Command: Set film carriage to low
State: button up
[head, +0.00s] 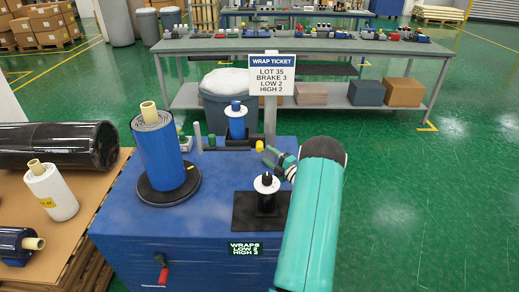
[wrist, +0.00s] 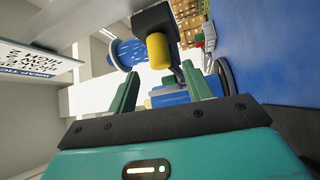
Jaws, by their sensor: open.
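A black block with a yellow knob (head: 259,146) stands at the back of the blue machine (head: 205,225), by the ticket post; it seems to be the film carriage. In the wrist view the yellow knob (wrist: 157,53) shows ahead of my gripper (wrist: 160,88), between the line of its fingers. A small blue film roll (head: 236,122) stands left of the knob; a blue roll (wrist: 127,54) shows beside the black block in the wrist view. My gripper (head: 269,157) is open and empty, just front-right of the knob, apparently apart from it.
A large blue roll (head: 160,150) stands on the black turntable (head: 168,193). A black post with a white disc (head: 267,184) is near my arm. The ticket (head: 271,75) reads brake 3, low 2, high 2. A lit display (head: 244,248) and red handle (head: 163,275) are on the front.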

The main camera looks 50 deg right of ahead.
aim_at(262, 150)
jog(key=w, duration=0.4)
jog(key=w+r, duration=0.1)
jog(key=w, duration=0.1)
jog(key=shift+w+d, duration=0.1)
jog(key=shift+d, duration=0.1)
